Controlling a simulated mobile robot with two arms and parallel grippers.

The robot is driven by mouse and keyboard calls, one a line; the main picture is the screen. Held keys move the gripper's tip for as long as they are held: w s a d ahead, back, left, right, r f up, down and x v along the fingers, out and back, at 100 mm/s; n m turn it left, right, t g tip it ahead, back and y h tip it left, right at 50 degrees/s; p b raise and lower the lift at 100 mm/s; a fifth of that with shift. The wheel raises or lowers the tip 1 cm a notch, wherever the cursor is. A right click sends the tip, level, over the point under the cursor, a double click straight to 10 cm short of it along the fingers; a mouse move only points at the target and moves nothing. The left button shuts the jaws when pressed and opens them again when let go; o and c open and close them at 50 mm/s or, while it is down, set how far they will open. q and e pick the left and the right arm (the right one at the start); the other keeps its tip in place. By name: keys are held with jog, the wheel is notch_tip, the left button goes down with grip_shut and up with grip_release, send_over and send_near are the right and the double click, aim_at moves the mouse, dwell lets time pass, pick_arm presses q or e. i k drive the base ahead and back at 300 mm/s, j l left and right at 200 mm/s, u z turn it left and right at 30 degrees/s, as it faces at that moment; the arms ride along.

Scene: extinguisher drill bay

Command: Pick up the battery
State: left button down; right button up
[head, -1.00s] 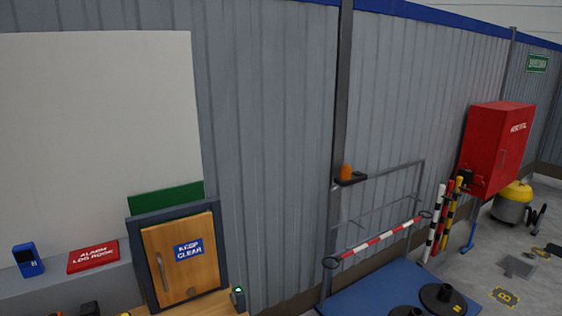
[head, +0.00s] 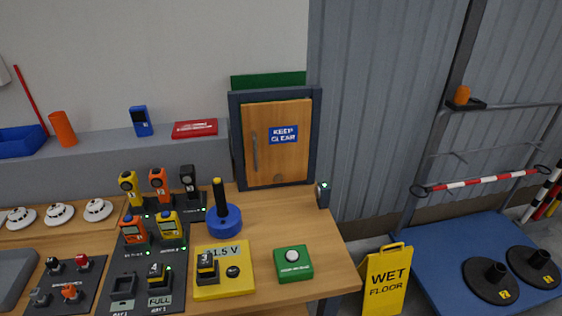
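The tray's left bay (head: 123,286) looks empty. The other battery (head: 207,267) stands upright on a yellow tester (head: 222,285) whose marking seems to read "11.5 V". I cannot tell which one the task means. Neither of my grippers is in view.
Handheld units (head: 159,186) stand in racks behind the tray. A blue-based black post (head: 223,220) and a green button box (head: 293,264) are on the bench. A wet-floor sign (head: 386,280) stands right of it. The bench's right back area is mostly clear.

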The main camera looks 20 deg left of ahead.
aim_at(205, 262)
jog(key=u, duration=1.25)
jog(key=z, duration=0.15)
jog(key=i+j, duration=0.15)
jog(key=i, duration=0.2)
jog(key=l+z, duration=0.05)
